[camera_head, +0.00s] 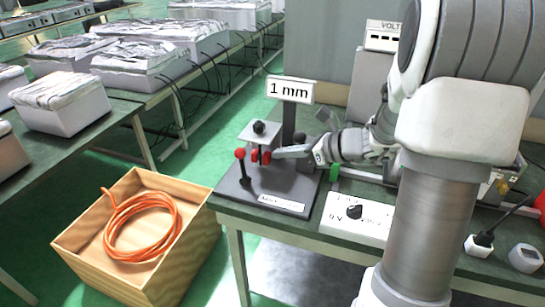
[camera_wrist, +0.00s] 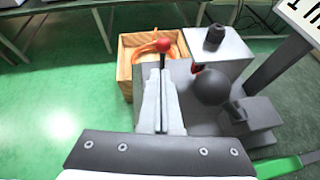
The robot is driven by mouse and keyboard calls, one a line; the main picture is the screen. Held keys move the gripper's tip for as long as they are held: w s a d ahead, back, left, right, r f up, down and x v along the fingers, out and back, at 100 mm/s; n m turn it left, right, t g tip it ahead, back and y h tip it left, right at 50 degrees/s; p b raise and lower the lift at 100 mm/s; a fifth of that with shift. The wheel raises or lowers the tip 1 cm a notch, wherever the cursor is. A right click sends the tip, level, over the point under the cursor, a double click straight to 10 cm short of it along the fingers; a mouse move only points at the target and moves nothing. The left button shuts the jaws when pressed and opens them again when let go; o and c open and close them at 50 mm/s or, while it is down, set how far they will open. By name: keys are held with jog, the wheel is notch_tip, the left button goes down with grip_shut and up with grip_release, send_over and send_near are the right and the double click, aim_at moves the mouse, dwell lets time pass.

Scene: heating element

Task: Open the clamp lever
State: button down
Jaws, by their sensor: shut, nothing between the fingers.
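The clamp fixture has a dark base plate (camera_head: 262,190) at the near left corner of the green bench. A lever with a red ball (camera_head: 240,153) stands upright at its left end; the ball also shows in the wrist view (camera_wrist: 164,46), just beyond my fingertips. A black ball knob (camera_wrist: 212,92) is right of my fingers in the wrist view. I cannot tell which of these is the clamp lever. My gripper (camera_head: 276,153) is shut and empty, pointing left beside red parts (camera_head: 261,157) under a small raised plate (camera_head: 262,136). Contact with them is unclear.
A "1 mm" sign (camera_head: 291,90) stands on a dark post behind the fixture. A white control box (camera_head: 345,222) with a black knob is to its right. A wooden crate with an orange hose (camera_head: 143,228) sits on the floor at left.

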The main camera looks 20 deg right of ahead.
jog(key=t+y+b, duration=0.2)
jog(key=t+b, duration=0.2)
jog(key=b, duration=0.7)
send_near(242, 163)
jog(key=b+x, duration=0.1)
jog(key=x, duration=0.1)
jog(key=b+x, duration=0.2)
jog(key=x, duration=0.1)
jog(key=shift+w+f, duration=0.35)
jog(key=shift+w, duration=0.15)
jog(key=shift+w+a, duration=0.25)
jog(key=shift+w, duration=0.1)
jog(key=shift+r, duration=0.1)
jog(key=shift+r+g, duration=0.1)
jog(key=shift+g, duration=0.2)
